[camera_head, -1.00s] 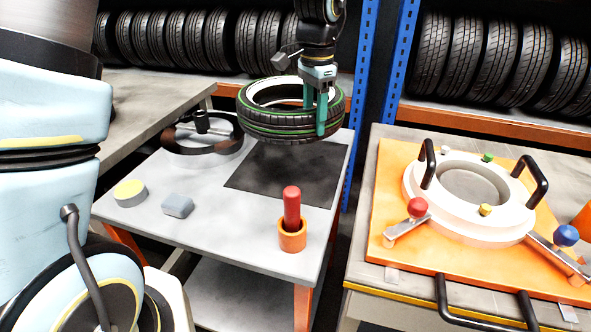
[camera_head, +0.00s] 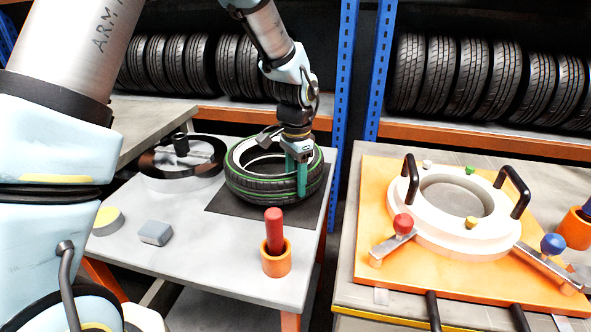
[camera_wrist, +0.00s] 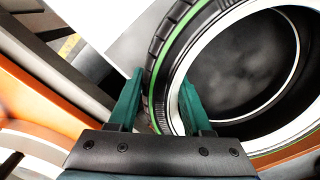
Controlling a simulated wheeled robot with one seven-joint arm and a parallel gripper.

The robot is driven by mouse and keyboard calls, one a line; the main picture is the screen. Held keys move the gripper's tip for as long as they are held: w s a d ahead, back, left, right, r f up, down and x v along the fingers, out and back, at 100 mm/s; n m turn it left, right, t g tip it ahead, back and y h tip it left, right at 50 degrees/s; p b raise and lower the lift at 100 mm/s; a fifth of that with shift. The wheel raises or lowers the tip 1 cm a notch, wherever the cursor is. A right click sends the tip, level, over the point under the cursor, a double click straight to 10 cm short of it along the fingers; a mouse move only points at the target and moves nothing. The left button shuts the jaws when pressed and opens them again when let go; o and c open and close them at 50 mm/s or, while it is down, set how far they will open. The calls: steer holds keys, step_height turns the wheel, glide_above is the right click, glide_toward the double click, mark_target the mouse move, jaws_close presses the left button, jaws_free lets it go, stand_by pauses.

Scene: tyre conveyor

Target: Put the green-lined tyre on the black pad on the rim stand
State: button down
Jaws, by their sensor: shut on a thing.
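The green-lined tyre (camera_head: 248,189) lies flat at the black pad (camera_head: 229,205) on the grey table, and looks low enough to rest on it; any small gap is hidden. My gripper (camera_head: 297,182) is shut on the tyre's right-hand wall, one finger inside the opening and one outside. In the wrist view my gripper (camera_wrist: 160,100) straddles the wall of the tyre (camera_wrist: 165,62), with its green line and white inner edge showing. A white ring with black handles (camera_head: 408,225), which may be the rim stand, sits on an orange board at right.
A dark ring with a black knob (camera_head: 160,163) is left of the tyre. A red peg in an orange cup (camera_head: 276,262), a grey block (camera_head: 155,232) and a yellow-topped disc (camera_head: 107,221) stand in front. Blue rack posts (camera_head: 343,90) and shelved tyres (camera_head: 440,75) are behind.

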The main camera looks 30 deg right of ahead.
steer(key=shift+f, duration=1.25)
steer(key=shift+c, duration=1.7)
jaws_free()
step_height(320, 180, up, 12)
steer(key=shift+r+b, duration=0.1)
steer(key=shift+b, duration=0.8)
steer(key=w+a+n, duration=0.5)
steer(key=a, duration=0.7)
steer(key=s+a+f+n, duration=0.1)
steer(key=a+n, duration=0.4)
steer(key=a, duration=0.7)
steer(key=s+a+f+n+t, duration=0.1)
steer(key=a+n, duration=0.5)
steer(key=a, duration=0.7)
steer(key=s+f, duration=0.1)
steer(key=s, duration=0.1)
steer(key=shift+s+f+n+t, duration=0.25)
steer(key=shift+s+n+t, duration=0.05)
